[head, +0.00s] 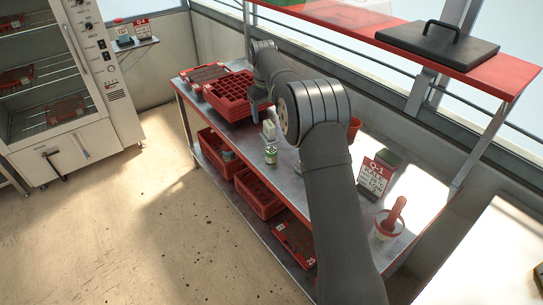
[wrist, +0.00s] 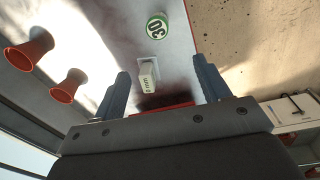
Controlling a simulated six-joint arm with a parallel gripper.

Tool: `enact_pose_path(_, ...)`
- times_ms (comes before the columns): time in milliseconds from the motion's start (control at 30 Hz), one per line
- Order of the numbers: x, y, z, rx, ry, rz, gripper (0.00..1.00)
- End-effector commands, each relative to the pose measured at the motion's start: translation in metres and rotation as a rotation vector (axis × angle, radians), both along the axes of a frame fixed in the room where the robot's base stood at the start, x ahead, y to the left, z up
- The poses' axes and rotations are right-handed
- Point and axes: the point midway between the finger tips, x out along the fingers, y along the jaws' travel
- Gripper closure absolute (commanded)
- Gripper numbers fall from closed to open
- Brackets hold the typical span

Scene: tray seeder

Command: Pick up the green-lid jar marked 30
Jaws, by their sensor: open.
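The green-lid jar marked 30 (wrist: 157,26) shows at the top of the wrist view, lid facing the camera, beyond my fingertips and apart from them. In the head view a small jar with a green lid (head: 271,156) stands upright near the front edge of the metal bench (head: 290,181). My gripper (wrist: 161,70) is open, with its two blue-grey fingers spread and nothing held. In the head view my gripper (head: 255,103) is partly hidden by my arm, over the bench beside the red cell tray (head: 223,92).
A small white block with lettering (wrist: 148,76) stands between the jar and the red tray. A red shelf (head: 325,18) hangs above.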

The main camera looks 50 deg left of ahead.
Motion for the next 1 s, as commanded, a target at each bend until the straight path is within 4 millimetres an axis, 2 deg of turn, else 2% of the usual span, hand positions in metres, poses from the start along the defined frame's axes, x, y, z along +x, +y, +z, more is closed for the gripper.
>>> enact_pose_path(33,0.007,0.002,-0.009,-0.006,0.019,-0.007,0.31)
enact_pose_path(133,0.014,0.004,-0.018,-0.014,0.049,-0.015,0.31)
enact_pose_path(367,0.018,0.004,-0.039,-0.021,0.067,-0.018,0.31)
enact_pose_path(700,0.017,0.003,-0.113,-0.022,0.066,-0.018,0.31)
enact_pose_path(800,0.017,0.004,-0.13,-0.021,0.066,-0.018,0.31)
enact_pose_path(1000,0.018,0.004,-0.145,-0.018,0.064,-0.018,0.31)
